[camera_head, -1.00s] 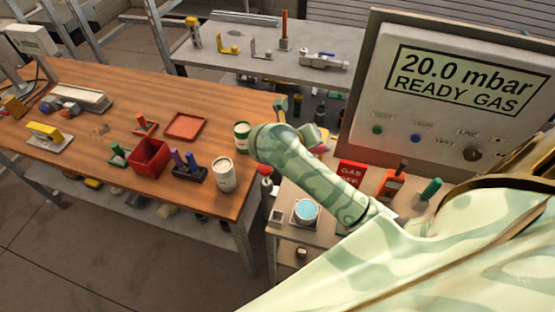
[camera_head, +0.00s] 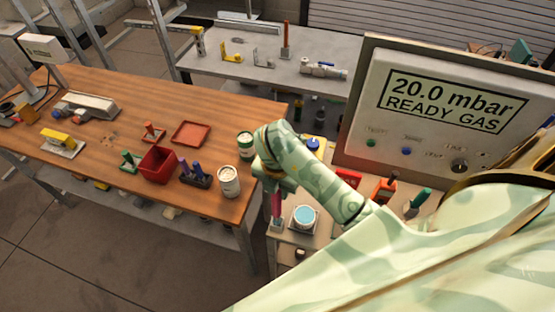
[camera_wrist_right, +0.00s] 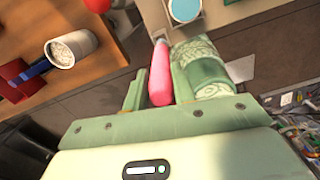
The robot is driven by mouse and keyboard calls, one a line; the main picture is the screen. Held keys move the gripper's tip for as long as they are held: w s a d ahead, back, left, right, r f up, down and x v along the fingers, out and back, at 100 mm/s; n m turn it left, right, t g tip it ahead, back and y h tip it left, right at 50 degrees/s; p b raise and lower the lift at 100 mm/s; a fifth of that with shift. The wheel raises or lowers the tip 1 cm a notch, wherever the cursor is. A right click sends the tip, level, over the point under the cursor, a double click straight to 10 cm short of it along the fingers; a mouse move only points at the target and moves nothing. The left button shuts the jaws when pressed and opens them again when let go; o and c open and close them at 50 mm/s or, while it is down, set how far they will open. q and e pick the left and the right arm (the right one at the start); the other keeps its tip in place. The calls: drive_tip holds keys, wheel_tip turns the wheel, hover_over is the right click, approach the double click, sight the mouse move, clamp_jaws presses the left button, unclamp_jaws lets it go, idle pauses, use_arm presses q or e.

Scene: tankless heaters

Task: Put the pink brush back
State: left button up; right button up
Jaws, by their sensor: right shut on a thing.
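The pink brush (camera_head: 277,204) hangs roughly upright from my right gripper (camera_head: 275,184), over the gap between the wooden table and the small side table. In the right wrist view the pink handle (camera_wrist_right: 160,74) sits between the two green fingers of my right gripper (camera_wrist_right: 165,82), which are shut on it. A dark rack (camera_head: 194,179) with blue and purple handles stands on the wooden table, left of the gripper. The brush's far end is hard to make out. My left gripper is not in view.
A white can (camera_head: 229,182) and a green can (camera_head: 245,146) stand at the wooden table's right edge, close to my arm. A red box (camera_head: 157,165) and red tray (camera_head: 190,134) are further left. A blue-topped can (camera_head: 304,217) stands on the side table.

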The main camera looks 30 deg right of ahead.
wheel_tip(320, 180, down, 5)
drive_tip(key=shift+b, duration=0.45)
drive_tip(key=shift+f, duration=0.2)
drive_tip(key=shift+s, duration=0.1)
drive_tip(key=o, duration=1)
drive_tip(key=shift+c, duration=0.2)
drive_tip(key=shift+o, duration=0.2)
wheel_tip(320, 180, up, 12)
drive_tip(key=p, duration=0.3)
drive_tip(key=shift+a, duration=0.15)
